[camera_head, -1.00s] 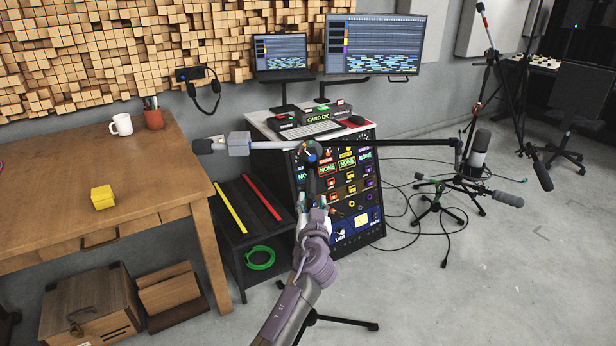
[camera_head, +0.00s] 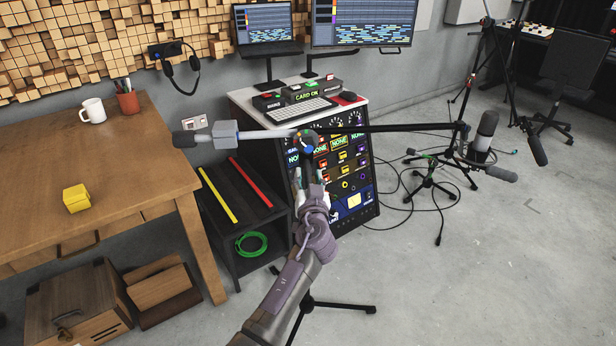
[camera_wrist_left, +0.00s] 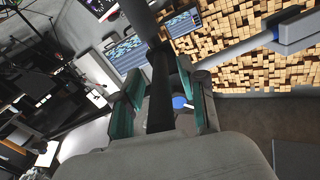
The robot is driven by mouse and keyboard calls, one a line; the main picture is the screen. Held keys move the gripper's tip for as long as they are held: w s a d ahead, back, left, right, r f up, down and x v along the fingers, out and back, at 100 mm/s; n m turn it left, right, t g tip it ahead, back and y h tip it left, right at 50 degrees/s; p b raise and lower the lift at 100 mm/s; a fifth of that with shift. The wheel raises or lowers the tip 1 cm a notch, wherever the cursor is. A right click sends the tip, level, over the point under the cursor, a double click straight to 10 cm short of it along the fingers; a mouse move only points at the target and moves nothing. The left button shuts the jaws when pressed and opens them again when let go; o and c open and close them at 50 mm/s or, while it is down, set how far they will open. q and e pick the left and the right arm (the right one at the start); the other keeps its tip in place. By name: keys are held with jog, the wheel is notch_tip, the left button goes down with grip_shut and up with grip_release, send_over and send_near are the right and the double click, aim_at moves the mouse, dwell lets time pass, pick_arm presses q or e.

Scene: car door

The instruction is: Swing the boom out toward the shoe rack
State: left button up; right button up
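The boom (camera_head: 385,128) is a long, near-level bar across the middle of the head view. A grey counterweight block (camera_head: 225,134) sits on its left part, and a grey microphone (camera_head: 500,173) hangs near its right end. A dark clutch joint (camera_head: 306,141) carries it. My left gripper (camera_head: 308,180) is just below this joint. In the left wrist view its teal fingers (camera_wrist_left: 160,98) stand either side of a black upright bar, with gaps showing. A low black two-level rack (camera_head: 250,222), likely the shoe rack, stands left of the gripper. My right gripper is not in view.
A wooden table (camera_head: 105,180) with a yellow block, mug and pen cup stands left. A rack console (camera_head: 350,185) with keyboard and screens is behind the gripper. Another microphone (camera_head: 484,135), stands and cables are at right. Floor at front right is clear.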

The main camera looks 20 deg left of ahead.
pick_arm(q)
grip_shut()
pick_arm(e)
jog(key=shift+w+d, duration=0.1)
pick_arm(q)
jog(key=shift+a, duration=0.1)
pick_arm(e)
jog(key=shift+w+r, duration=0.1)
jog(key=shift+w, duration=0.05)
